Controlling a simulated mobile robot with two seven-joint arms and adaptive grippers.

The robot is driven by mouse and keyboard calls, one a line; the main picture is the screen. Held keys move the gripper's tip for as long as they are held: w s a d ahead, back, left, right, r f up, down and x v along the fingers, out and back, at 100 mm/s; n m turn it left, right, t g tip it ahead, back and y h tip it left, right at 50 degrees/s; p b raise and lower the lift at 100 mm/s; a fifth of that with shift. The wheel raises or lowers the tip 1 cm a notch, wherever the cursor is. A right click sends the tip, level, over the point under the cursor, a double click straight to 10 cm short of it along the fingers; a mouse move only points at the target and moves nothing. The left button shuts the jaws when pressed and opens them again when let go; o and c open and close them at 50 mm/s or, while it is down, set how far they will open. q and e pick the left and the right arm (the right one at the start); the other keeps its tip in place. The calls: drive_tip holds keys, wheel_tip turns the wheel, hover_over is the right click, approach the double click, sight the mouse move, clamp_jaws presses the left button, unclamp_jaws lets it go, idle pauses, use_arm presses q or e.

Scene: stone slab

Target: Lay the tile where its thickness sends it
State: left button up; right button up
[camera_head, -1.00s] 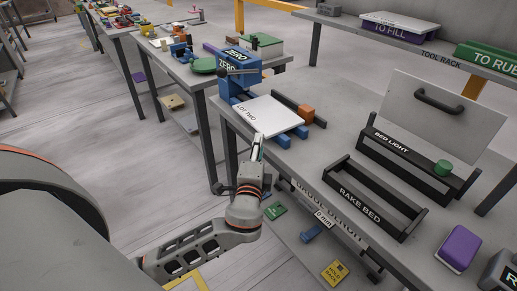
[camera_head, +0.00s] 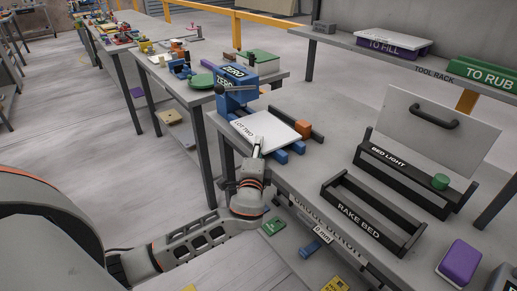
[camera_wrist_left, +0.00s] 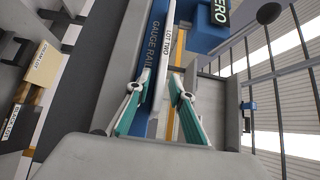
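The white tile (camera_head: 276,124), marked LOT TWO, lies on blue supports (camera_head: 281,157) at the left end of the bench, beside the blue ZERO gauge (camera_head: 236,88). My left gripper (camera_head: 258,142) is at the tile's near edge. In the left wrist view its teal fingers (camera_wrist_left: 157,84) are apart, with the tile's edge (camera_wrist_left: 164,62) running between them; contact is not clear. The black RAKE BED frame (camera_head: 372,216) is empty. The BED LIGHT frame (camera_head: 410,178) stands behind it, with a handled grey plate (camera_head: 437,122) above. My right gripper is out of view.
An orange block (camera_head: 303,129) sits by a dark rail right of the tile. A green knob (camera_head: 440,181) is by BED LIGHT. A purple block (camera_head: 459,262) lies at the right. The tool rack (camera_head: 433,74) runs behind. Bare bench lies between the tile and RAKE BED.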

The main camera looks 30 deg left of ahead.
use_arm(q)
clamp_jaws()
drive_tip(key=shift+d, duration=0.15)
drive_tip(key=shift+s+d, duration=0.35)
drive_tip(key=shift+d, duration=0.45)
drive_tip(key=shift+s+d, duration=0.35)
drive_tip(key=shift+d, duration=0.4)
drive_tip(key=shift+s+d, duration=0.35)
drive_tip(key=shift+d, duration=0.45)
drive_tip(key=shift+s+d+r, duration=0.1)
drive_tip(key=shift+s+d, duration=0.4)
drive_tip(key=shift+d, duration=0.7)
drive_tip(key=shift+s+d, duration=0.45)
drive_tip(key=shift+d, duration=0.7)
drive_tip(key=shift+s+d+r, duration=0.1)
drive_tip(key=shift+s+d, duration=0.4)
drive_tip(key=shift+d, duration=0.7)
drive_tip(key=shift+o, duration=2.3)
unclamp_jaws()
drive_tip(key=shift+f, duration=0.1)
